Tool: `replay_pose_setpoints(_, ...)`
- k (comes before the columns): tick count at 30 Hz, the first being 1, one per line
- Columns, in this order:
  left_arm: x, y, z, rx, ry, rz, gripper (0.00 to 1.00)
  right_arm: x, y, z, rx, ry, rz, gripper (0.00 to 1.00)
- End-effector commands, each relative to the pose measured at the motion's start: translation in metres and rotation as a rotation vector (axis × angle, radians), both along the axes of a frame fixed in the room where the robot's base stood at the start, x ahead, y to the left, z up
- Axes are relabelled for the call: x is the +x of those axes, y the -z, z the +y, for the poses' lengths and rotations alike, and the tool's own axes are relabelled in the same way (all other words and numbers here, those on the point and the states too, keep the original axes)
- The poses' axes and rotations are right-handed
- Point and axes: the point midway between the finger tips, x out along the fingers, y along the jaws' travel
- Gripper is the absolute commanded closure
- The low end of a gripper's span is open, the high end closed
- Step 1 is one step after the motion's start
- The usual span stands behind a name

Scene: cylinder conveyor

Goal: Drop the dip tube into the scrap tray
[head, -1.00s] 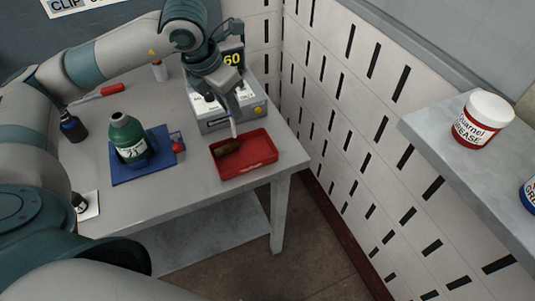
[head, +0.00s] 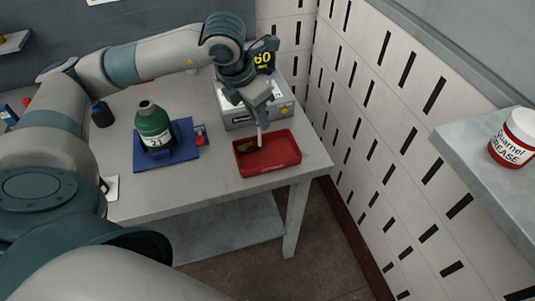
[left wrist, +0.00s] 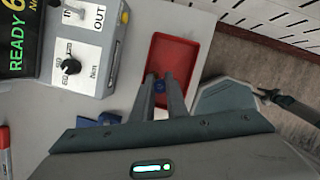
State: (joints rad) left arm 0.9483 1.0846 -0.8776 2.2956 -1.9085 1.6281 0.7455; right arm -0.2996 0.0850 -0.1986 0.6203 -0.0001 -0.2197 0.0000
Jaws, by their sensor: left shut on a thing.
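The scrap tray (head: 287,160) is a shallow red tray near the table's right front corner. It also shows in the left wrist view (left wrist: 187,50). My left gripper (head: 258,118) points down above the tray's back edge. It is shut on the dip tube (head: 260,136), a thin pale tube hanging down over the tray. I cannot tell whether its lower end touches anything. In the left wrist view, my left fingers (left wrist: 160,86) are close together over the tray, with a small blue spot between them. The tube is mostly hidden there.
A dark brownish piece (head: 246,147) lies in the tray's left part. A grey instrument box (head: 270,112) stands close behind the tray. A green bottle (head: 153,128) stands on a blue mat (head: 181,150) to the left. A slatted wall is at the right.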

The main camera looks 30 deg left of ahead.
Motion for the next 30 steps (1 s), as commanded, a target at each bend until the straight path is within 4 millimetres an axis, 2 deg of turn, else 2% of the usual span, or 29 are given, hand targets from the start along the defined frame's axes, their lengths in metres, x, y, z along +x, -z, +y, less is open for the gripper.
replay_pose_setpoints(6,0.0,0.018,0.0,0.001,0.0,0.002,1.0,0.0,0.007,0.001,0.001,0.0,0.001,0.69)
replay_pose_setpoints(18,0.0,0.022,0.0,0.001,0.0,0.001,1.0,-0.001,0.007,0.01,0.01,0.002,0.001,0.69)
replay_pose_setpoints(19,0.0,0.022,0.0,0.001,0.0,0.001,0.85,-0.001,0.007,0.011,0.011,0.002,0.001,0.69)
replay_pose_setpoints(21,0.0,0.022,0.0,0.001,0.0,0.001,0.68,-0.001,0.007,0.01,0.01,0.002,0.001,0.69)
replay_pose_setpoints(22,0.0,0.022,0.0,0.001,0.0,0.001,0.65,-0.001,0.007,0.01,0.01,0.001,0.001,0.69)
replay_pose_setpoints(30,0.0,0.021,0.0,0.0,0.0,0.001,0.65,-0.001,0.007,0.007,0.007,0.0,0.001,0.69)
